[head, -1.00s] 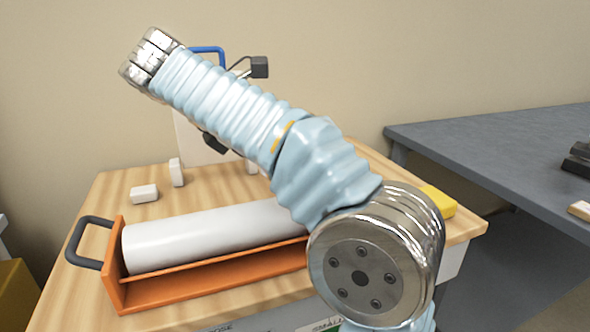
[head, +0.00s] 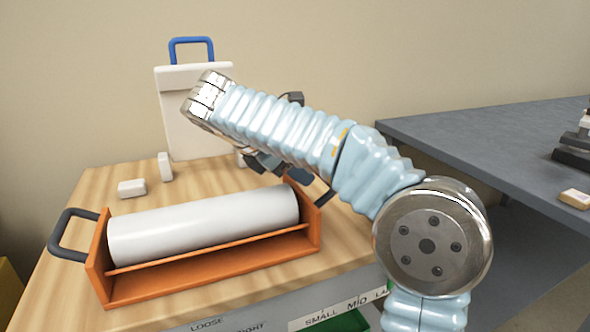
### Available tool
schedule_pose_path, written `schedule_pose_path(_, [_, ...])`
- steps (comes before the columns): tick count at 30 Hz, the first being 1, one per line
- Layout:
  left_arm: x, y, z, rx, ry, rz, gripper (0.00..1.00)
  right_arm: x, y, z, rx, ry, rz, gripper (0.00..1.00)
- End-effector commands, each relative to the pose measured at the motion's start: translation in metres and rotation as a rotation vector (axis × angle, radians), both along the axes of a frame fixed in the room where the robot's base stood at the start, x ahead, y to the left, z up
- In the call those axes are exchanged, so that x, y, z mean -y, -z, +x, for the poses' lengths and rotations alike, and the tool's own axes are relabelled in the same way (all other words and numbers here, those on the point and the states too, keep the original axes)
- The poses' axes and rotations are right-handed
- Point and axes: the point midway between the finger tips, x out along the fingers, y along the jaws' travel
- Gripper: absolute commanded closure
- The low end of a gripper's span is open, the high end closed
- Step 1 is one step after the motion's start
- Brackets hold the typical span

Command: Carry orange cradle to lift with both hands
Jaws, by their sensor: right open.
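The orange cradle (head: 215,278) sits on the wooden tabletop and holds a large white roll (head: 205,226). Its dark left handle (head: 64,238) sticks out clear. Its right handle (head: 325,196) is partly covered by my right arm. My right gripper (head: 290,168) is mostly hidden behind my arm; its dark finger parts show above and below the arm. It is open and lies behind and above the cradle's right end, apart from the handle as far as I can tell. My left gripper is out of view. No lift is recognizable.
A white board with a blue handle (head: 191,42) stands at the back of the table. A grey bench (head: 470,145) is on the right. Labelled bins are below the table's front edge. The left tabletop is fairly clear.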

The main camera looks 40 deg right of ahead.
Motion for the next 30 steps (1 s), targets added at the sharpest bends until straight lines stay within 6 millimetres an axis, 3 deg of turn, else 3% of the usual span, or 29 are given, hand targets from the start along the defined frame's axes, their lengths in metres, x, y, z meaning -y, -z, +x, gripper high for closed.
schedule_pose_path(8, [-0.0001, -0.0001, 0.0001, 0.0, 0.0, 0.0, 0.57, 0.0004, 0.0003, 0.0001, 0.0, 0.0, 0.0, 0.55])
schedule_pose_path(17, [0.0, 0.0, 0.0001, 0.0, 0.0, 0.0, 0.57, 0.0002, 0.0003, 0.0001, -0.001, -0.001, 0.0, 1.0])
schedule_pose_path(30, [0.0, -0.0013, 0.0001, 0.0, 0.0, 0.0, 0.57, -0.0002, -0.0002, 0.0005, -0.001, -0.001, 0.0, 1.0])
